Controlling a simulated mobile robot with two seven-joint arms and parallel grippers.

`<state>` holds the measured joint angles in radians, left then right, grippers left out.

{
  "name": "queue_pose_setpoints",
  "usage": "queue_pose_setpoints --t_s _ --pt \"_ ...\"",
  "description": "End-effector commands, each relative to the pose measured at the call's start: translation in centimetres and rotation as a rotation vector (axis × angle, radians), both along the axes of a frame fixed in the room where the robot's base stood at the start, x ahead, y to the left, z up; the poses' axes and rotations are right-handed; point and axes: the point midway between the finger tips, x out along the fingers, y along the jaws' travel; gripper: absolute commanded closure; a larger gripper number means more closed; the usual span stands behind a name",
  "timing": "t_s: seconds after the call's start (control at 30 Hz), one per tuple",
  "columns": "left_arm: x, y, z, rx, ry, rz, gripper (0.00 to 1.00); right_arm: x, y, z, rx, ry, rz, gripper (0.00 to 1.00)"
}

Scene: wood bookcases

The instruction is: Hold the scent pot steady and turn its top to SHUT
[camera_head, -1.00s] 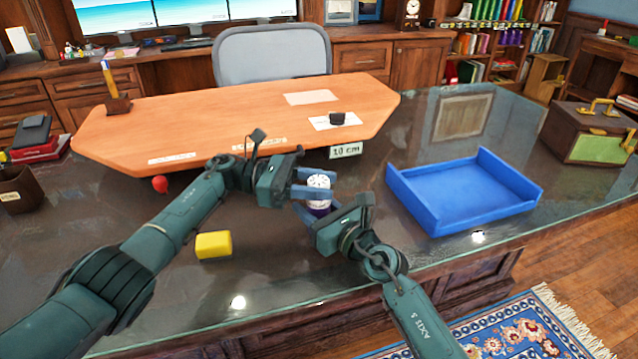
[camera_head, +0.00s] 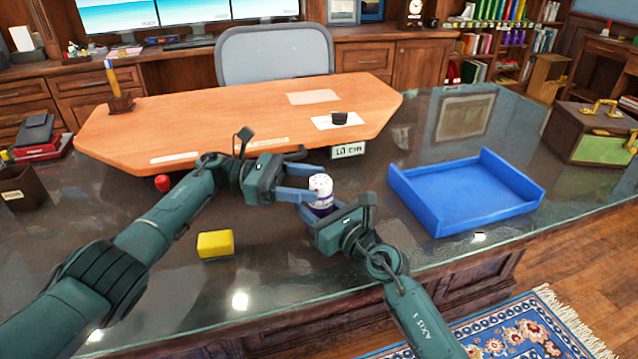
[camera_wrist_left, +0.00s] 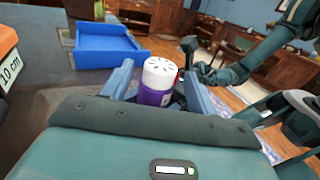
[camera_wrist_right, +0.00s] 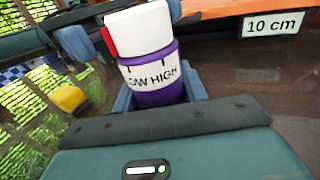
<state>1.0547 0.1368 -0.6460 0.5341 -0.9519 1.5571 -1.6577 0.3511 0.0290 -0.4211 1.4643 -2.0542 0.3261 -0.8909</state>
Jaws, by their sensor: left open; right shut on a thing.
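The scent pot (camera_head: 322,200) has a purple body and a white top (camera_head: 320,182) with dark slots. It stands upright between my grippers. My right gripper (camera_head: 317,208) is shut on the purple body. My left gripper (camera_head: 314,184) is open, its fingers on either side of the pot near the top; the left wrist view shows gaps beside the top (camera_wrist_left: 160,72). In the right wrist view, the body's band (camera_wrist_right: 150,76) reads "LOW HIGH", with LOW partly cut off. A red tab (camera_wrist_right: 109,41) on the top sits left of these words. No SHUT mark is visible.
A blue tray (camera_head: 465,195) lies right of the pot. A yellow block (camera_head: 215,244) sits on the glass desk, left of the right arm. A raised wooden board (camera_head: 240,115) with a "10 cm" sign (camera_head: 348,151) stands behind the grippers.

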Motion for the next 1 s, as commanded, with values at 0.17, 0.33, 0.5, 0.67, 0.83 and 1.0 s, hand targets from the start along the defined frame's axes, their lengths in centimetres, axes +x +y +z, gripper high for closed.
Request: queue_pose_setpoints --t_s 0.17,0.33,0.5,0.67,0.83,1.0 --pt "0.6 3.0 0.0 0.002 0.001 0.003 0.41 0.0 -0.1 0.0 -0.001 0.001 -0.001 0.85" --pt "0.8 4.4 0.0 0.002 0.001 0.001 0.41 0.0 -0.1 0.0 -0.001 0.0 -0.001 0.85" --pt "0.8 4.7 0.0 0.001 -0.001 0.0 0.41 0.0 -0.1 0.0 -0.001 0.0 -0.001 0.85" --pt "0.8 4.7 0.0 0.001 -0.001 0.0 0.4 0.0 -0.1 0.0 -0.001 0.0 -0.001 0.85" --pt "1.2 3.8 0.5 -0.035 0.026 0.033 0.4 0.0 -0.1 -0.1 -0.001 0.0 -0.001 0.85" --pt "2.7 1.3 2.6 -0.19 0.179 0.16 0.4 0.0 -0.1 -0.1 -0.001 0.0 -0.001 0.85"
